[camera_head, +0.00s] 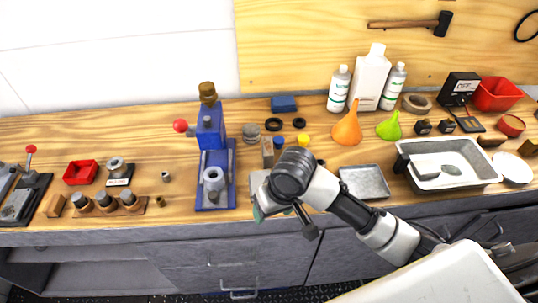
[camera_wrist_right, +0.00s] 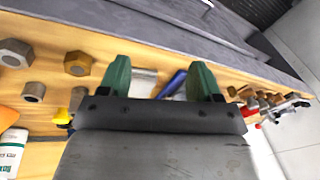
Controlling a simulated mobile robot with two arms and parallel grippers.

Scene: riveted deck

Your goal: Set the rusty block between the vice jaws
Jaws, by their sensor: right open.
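My right gripper (camera_wrist_right: 162,78) is open in the wrist view, with two green fingers apart and nothing held between them. In the head view my right arm reaches over the bench front, and the right gripper (camera_head: 258,212) is beside a grey metal piece (camera_head: 257,184) partly hidden by it. I cannot tell whether this piece is the vice. A brownish-grey upright block (camera_head: 267,152) stands just behind it; whether it is the rusty block is unclear. An orange-brown block (camera_head: 55,206) lies at the far left. My left gripper is not in view.
A blue press (camera_head: 212,135) stands left of my right gripper. A metal tray (camera_head: 365,182) and a white-lined basin (camera_head: 450,163) lie right. Funnels (camera_head: 347,125) and bottles (camera_head: 370,78) stand behind. Hex nuts (camera_wrist_right: 77,63) show in the wrist view.

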